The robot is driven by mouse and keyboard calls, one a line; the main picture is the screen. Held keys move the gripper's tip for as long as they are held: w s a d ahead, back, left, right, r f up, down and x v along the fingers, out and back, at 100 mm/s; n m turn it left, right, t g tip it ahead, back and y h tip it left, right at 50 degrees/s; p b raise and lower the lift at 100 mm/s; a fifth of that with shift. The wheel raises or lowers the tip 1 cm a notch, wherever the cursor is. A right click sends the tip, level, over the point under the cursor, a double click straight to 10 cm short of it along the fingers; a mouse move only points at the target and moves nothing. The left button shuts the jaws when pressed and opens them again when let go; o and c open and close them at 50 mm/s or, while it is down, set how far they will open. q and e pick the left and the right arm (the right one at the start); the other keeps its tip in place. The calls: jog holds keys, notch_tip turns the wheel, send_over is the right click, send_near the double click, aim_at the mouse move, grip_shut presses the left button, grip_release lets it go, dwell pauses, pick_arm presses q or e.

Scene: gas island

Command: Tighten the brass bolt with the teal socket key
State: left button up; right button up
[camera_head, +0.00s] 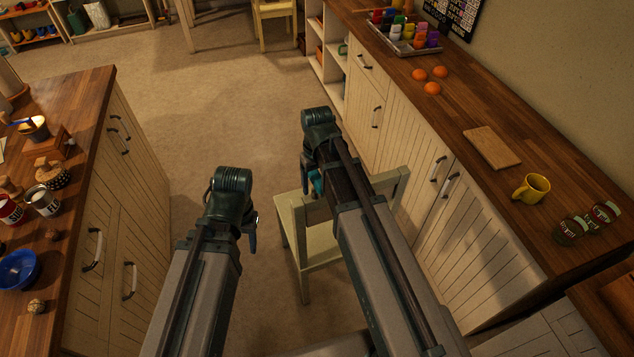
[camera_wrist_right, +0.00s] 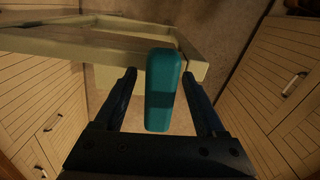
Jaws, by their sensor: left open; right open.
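A teal bar, which looks like part of the teal socket key (camera_wrist_right: 163,90), is in the right wrist view, upright between the two fingers of my right gripper (camera_wrist_right: 163,100). The fingers are open, with a gap on each side of the bar. In the head view a small patch of the same teal (camera_head: 317,182) shows beside my right gripper (camera_head: 307,180), above the pale chair. What supports the bar is hidden. My left gripper (camera_head: 252,234) points down over the floor, open, its fingers mostly hidden by the wrist. I cannot make out a brass bolt.
A pale wooden chair (camera_head: 322,252) stands below my right arm. A left counter (camera_head: 85,105) holds a blue bowl (camera_head: 19,269) and cups. A right counter (camera_head: 460,100) holds oranges, a cutting board (camera_head: 492,148) and a yellow mug (camera_head: 531,188). Open carpet (camera_head: 220,90) lies between.

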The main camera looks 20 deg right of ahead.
notch_tip(320, 180, down, 3)
jog(key=shift+f+b, duration=0.1)
jog(key=shift+b, duration=1)
pick_arm(q)
notch_tip(320, 180, down, 3)
jog(key=shift+f, duration=0.1)
pick_arm(e)
grip_shut()
jog(key=c, duration=0.7)
grip_release()
grip_shut()
